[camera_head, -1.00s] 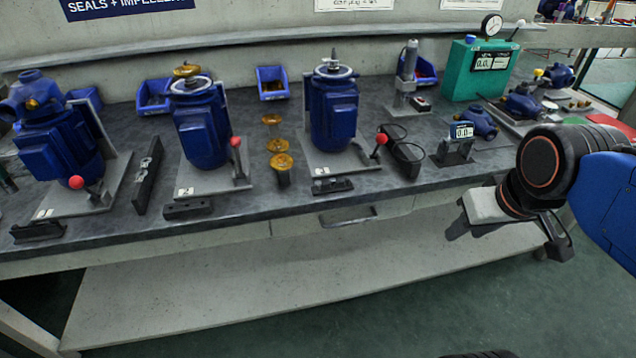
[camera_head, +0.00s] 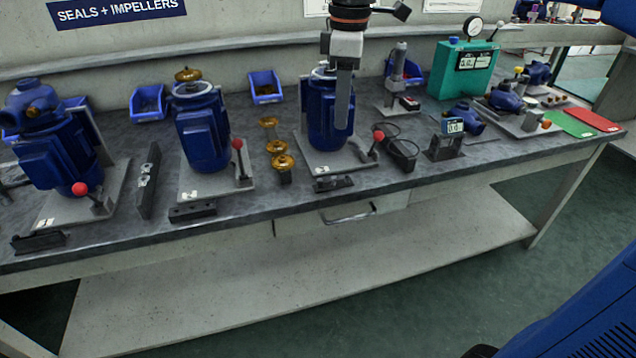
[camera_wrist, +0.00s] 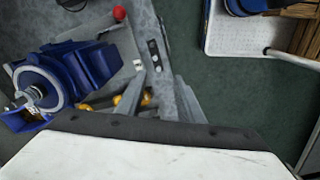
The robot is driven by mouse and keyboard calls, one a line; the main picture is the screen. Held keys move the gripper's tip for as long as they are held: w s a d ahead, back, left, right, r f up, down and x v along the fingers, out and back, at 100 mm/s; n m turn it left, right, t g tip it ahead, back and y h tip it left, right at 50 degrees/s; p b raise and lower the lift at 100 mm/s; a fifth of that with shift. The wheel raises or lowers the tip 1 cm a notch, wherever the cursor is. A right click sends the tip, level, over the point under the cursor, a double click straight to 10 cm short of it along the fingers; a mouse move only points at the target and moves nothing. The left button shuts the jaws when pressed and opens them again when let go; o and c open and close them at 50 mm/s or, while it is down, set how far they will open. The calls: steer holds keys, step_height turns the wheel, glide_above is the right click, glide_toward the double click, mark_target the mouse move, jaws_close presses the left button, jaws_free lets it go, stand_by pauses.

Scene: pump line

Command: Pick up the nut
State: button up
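I cannot clearly pick out the nut. A small silver fitting (camera_wrist: 34,92), possibly the nut on its stud, sits on the top ring of a blue pump in the wrist view. That blue pump (camera_head: 318,110) is the third along the bench in the head view, where my gripper hides much of its top. My gripper (camera_head: 343,126) points down in front of this pump. In the wrist view its two grey fingers (camera_wrist: 162,92) stand apart with nothing between them. The pump top lies left of the fingers there.
Gold impellers (camera_head: 278,150) stand left of the pump on the bench (camera_head: 240,205). A red-knobbed lever (camera_head: 378,137) rises at its right front. A second pump (camera_head: 203,130) with a gold top stands further left. Blue bins (camera_head: 266,88) line the back, and a teal gauge box (camera_head: 462,72) is right.

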mark_target(320, 179)
steer(key=w+a+n, duration=0.1)
steer(key=a+n, duration=0.1)
steer(key=a, duration=0.2)
step_height(320, 179, down, 17)
steer(key=shift+w+a+r, duration=0.1)
steer(key=shift+w+r, duration=0.05)
steer(key=shift+r, duration=0.05)
stand_by(0.5)
steer(key=shift+f, duration=0.2)
stand_by(0.6)
jaws_close()
